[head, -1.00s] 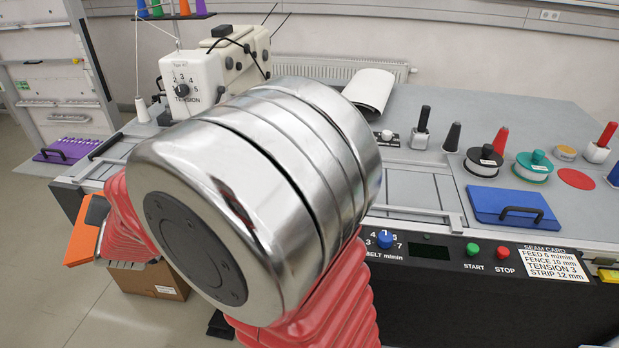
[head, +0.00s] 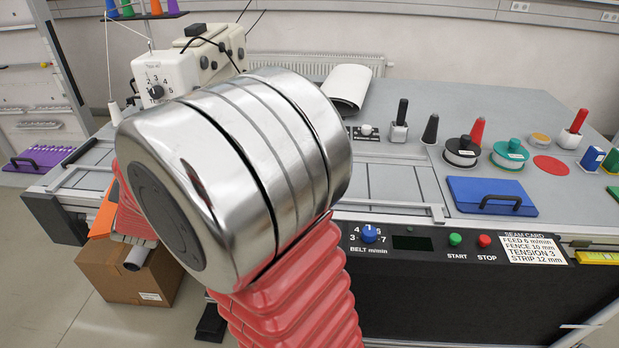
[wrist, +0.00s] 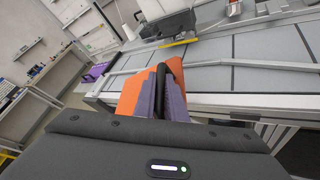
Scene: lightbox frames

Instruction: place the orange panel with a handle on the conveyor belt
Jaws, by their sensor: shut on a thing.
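The orange panel (wrist: 129,94) is held at my gripper (wrist: 164,90) in the wrist view. The purple-grey fingers are shut on its dark handle (wrist: 177,72). In the head view only a corner of the orange panel (head: 102,222) shows at the left, beside the table's front left end; my arm hides the rest. The conveyor belt (wrist: 243,73) runs in grey sections beyond the panel in the wrist view. Part of the belt (head: 393,184) also shows right of my arm in the head view. The panel appears off the belt, on its near side.
A blue panel with a handle (head: 490,196) lies on the table's right part, near several spools and tools. A sewing machine (head: 160,75) stands at the back left. A cardboard box (head: 130,278) is on the floor below the table's left end. A metal rail (wrist: 215,62) edges the belt.

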